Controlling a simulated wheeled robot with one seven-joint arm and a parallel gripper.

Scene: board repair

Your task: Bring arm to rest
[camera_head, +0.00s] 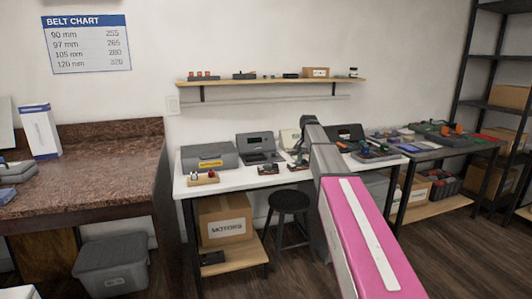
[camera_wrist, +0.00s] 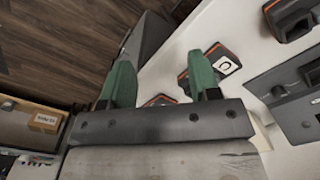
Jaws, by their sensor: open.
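My arm shows in the head view, its pink link reaching from the lower right toward the white workbench (camera_head: 225,182). My gripper (camera_wrist: 161,78) shows in the wrist view with its two green fingers spread wide apart. Nothing is visible between the fingertips. The fingers are over or near the edge of the white bench top (camera_wrist: 165,68). A dark device with orange trim (camera_wrist: 212,62) lies beside and partly behind the right finger. Another orange-trimmed piece (camera_wrist: 158,100) shows between the fingers, partly hidden by the gripper body. In the head view the gripper is hard to make out.
A grey case (camera_head: 209,157) and a small wooden holder (camera_head: 203,178) stand on the bench's left. A black stool (camera_head: 289,203) stands in front. A wall shelf (camera_head: 270,81) hangs above. A side table (camera_head: 440,150) full of parts stands right.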

